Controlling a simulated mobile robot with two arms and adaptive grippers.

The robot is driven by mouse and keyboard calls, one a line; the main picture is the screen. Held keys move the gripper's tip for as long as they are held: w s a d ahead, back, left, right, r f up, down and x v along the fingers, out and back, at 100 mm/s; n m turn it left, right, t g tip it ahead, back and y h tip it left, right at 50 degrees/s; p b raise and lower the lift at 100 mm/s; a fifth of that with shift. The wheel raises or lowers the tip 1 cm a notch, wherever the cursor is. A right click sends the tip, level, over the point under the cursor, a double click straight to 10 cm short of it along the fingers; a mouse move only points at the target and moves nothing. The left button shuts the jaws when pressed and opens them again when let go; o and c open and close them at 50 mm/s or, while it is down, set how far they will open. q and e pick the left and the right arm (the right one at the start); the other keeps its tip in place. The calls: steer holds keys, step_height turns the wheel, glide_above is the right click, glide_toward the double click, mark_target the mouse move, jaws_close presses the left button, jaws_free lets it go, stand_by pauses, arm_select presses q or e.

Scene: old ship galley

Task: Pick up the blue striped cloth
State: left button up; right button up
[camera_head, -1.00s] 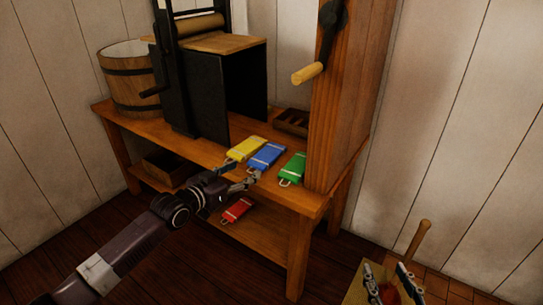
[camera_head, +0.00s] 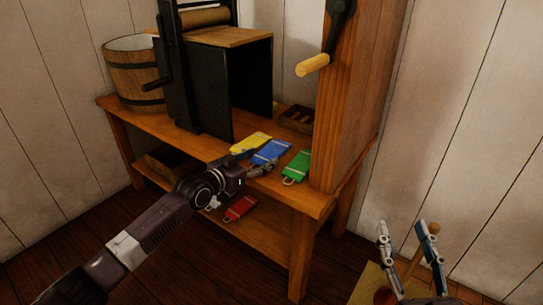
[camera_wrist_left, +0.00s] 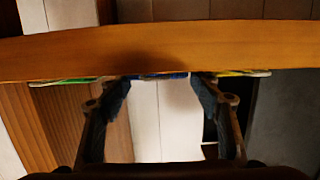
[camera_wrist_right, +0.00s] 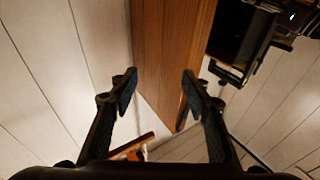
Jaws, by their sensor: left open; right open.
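The blue striped cloth (camera_head: 270,152) lies on the wooden table between a yellow cloth (camera_head: 249,142) and a green cloth (camera_head: 296,165). My left gripper (camera_head: 258,162) is open at the table's front edge, its fingertips at the near end of the blue cloth. In the left wrist view, a blue strip (camera_wrist_left: 160,76) of the cloth shows edge-on between the open fingers; I cannot tell whether they touch it. My right gripper (camera_head: 406,232) is open and empty at the lower right, away from the table, with its fingers pointing up.
A red cloth (camera_head: 240,208) lies on the lower shelf. A black mangle (camera_head: 215,85), a wooden bucket (camera_head: 137,75) and a wooden post with a crank (camera_head: 345,100) stand on the table (camera_head: 215,152). The post is close to the green cloth's right side.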

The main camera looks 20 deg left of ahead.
mark_target(267, 155)
arm_select(q)
steer(key=b+x, duration=0.1)
steer(key=x, duration=0.2)
steer(key=shift+w+d, duration=0.1)
steer(key=shift+d, duration=0.05)
arm_select(e)
step_height(267, 155, up, 8)
steer(key=s+t+y, duration=0.1)
steer(key=s+t, duration=0.1)
steer(key=t, duration=0.2)
steer(key=shift+s+f+y, duration=0.25)
steer(key=shift+s+y, duration=0.05)
steer(key=shift+s, duration=0.1)
steer(key=shift+a, duration=0.1)
arm_select(q)
steer(key=c, duration=1)
